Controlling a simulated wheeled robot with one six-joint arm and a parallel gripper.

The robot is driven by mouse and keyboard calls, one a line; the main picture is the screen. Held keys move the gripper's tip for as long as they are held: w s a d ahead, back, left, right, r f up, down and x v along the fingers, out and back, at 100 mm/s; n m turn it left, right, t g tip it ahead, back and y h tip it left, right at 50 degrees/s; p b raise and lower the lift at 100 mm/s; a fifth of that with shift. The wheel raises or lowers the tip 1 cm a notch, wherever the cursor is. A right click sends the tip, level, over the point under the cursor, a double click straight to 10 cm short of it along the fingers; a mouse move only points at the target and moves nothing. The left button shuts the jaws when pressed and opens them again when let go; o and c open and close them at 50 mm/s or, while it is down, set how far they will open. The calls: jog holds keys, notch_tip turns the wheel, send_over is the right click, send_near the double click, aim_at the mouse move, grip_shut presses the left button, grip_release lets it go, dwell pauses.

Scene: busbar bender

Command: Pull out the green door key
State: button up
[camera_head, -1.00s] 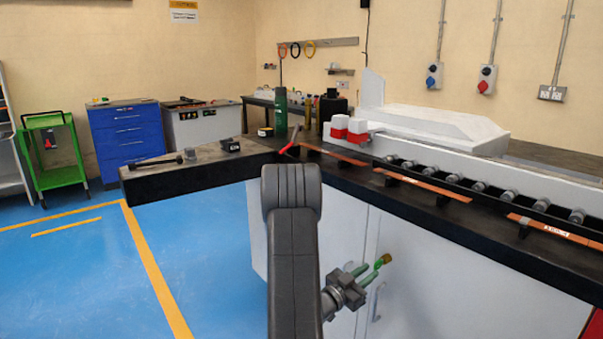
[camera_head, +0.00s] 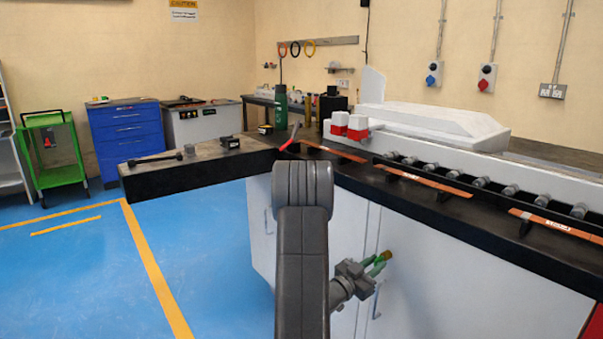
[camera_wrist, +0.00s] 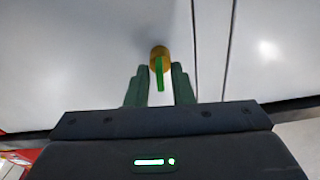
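The green door key (camera_wrist: 160,76) stands out from a round yellow lock (camera_wrist: 159,54) on the white cabinet front in the wrist view. My gripper (camera_wrist: 159,68) is open, with its two dark green fingers on either side of the key. A narrow gap shows between the key and each finger, so the fingers appear not to touch it. In the head view my gripper (camera_head: 374,264) is close to the cabinet door, at the yellow lock (camera_head: 387,255). There the fingers largely hide the key.
The white cabinet (camera_head: 430,270) sits under a black bench top (camera_head: 450,210) carrying copper bars and rollers, above my gripper. A vertical door handle (camera_head: 377,300) is just below the gripper. Blue floor (camera_head: 80,280) at the left is clear.

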aim_at(375, 263)
grip_shut()
jog(key=shift+s+a, duration=0.1)
jog(key=shift+a, duration=0.1)
jog(key=shift+b+v, duration=0.6)
jog(key=shift+v, duration=0.75)
jog(key=shift+s+r, duration=0.1)
jog(key=shift+r, duration=0.1)
jog(key=shift+r+b+v, duration=0.15)
jog(key=shift+b+v, duration=0.1)
jog(key=shift+v, duration=1)
jog(key=shift+r+b+v, duration=0.2)
jog(key=shift+b+v, duration=0.05)
jog(key=shift+v, duration=1)
